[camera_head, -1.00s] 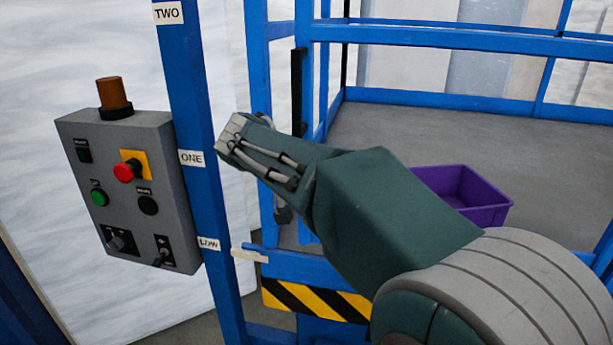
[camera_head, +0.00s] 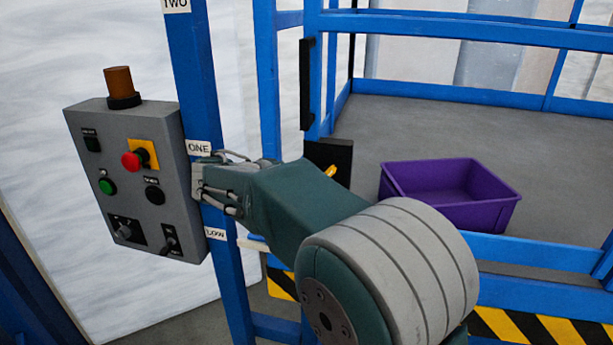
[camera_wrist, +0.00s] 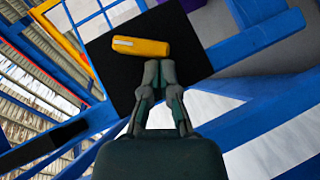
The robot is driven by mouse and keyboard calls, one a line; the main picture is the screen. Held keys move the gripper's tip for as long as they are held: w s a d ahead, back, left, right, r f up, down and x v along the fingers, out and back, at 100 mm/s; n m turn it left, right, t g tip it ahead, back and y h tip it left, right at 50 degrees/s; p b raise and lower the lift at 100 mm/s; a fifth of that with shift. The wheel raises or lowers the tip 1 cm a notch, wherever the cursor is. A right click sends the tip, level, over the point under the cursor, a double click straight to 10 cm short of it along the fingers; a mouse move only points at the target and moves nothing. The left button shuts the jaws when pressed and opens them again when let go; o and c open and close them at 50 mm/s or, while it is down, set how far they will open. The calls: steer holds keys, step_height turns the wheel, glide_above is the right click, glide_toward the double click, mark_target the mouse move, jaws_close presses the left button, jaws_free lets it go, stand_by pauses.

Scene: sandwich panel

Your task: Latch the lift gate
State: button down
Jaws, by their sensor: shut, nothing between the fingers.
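The yellow handle (camera_head: 330,172) shows on a black plate (camera_head: 338,153) at the blue lift frame, behind my arm in the head view. In the wrist view the yellow handle (camera_wrist: 141,47) lies just beyond my fingertips, across the black plate (camera_wrist: 120,80). My gripper (camera_wrist: 159,68) is shut and empty, its tips close to the handle; I cannot tell whether they touch. In the head view my gripper (camera_head: 205,181) appears in front of the blue post between the labels ONE and LOW. My arm hides part of the plate and gate.
A grey control box (camera_head: 138,178) with a red button and orange lamp stands left of the labelled blue post (camera_head: 190,70). A purple crate (camera_head: 450,190) sits on the grey platform floor. Blue rails (camera_head: 440,28) surround the platform. Yellow-black striped edges (camera_head: 540,328) run low in front.

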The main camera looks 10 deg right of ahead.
steer(key=shift+f+n+h, duration=0.4)
steer(key=shift+n+h, duration=0.3)
steer(key=shift+h, duration=0.2)
stand_by(0.4)
stand_by(1.1)
